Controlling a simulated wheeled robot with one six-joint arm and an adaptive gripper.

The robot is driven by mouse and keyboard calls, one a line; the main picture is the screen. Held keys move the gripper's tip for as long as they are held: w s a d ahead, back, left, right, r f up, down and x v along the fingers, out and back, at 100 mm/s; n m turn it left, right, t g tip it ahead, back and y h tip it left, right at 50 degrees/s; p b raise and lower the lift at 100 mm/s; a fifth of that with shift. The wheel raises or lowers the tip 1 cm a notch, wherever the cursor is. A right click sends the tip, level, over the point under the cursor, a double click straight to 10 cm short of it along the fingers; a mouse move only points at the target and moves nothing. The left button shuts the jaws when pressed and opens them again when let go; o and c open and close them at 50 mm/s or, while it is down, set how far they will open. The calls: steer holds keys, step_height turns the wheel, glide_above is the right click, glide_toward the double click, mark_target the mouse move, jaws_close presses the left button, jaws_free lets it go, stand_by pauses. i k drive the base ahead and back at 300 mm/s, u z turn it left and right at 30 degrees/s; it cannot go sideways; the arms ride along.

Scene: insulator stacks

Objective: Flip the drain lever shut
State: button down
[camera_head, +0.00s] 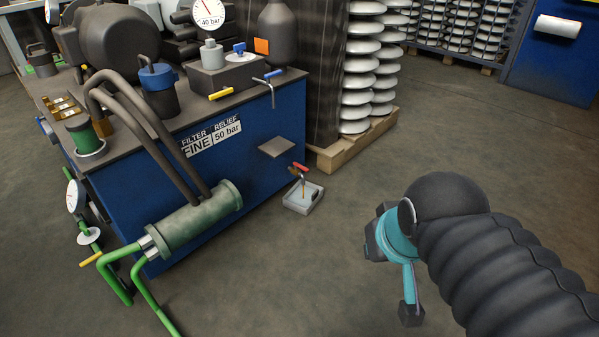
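A small lever with a red handle (300,167) sits low at the right end of the blue cabinet (225,165), on a small brass-coloured valve. A thin spout hangs below it over a grey drip tray (304,198) on the floor. The red handle lies roughly level, tilted slightly down to the right. No label marks it as the drain lever. My gripper (393,280), teal with dark fingertips, is to the right of the tray, well apart from the lever. Its fingers appear spread, with nothing seen between them. My dark arm hides part of the gripper.
Yellow (221,94) and blue (239,48) levers sit on the cabinet top. A small shelf (276,147) juts out above the red lever. A green filter cylinder (197,217) lies in front. A pallet (356,142) with insulator stacks stands behind. The floor between is clear.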

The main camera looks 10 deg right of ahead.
mark_target(297, 165)
steer(key=z, duration=0.45)
steer(key=i, duration=1.05)
steer(key=u, duration=0.65)
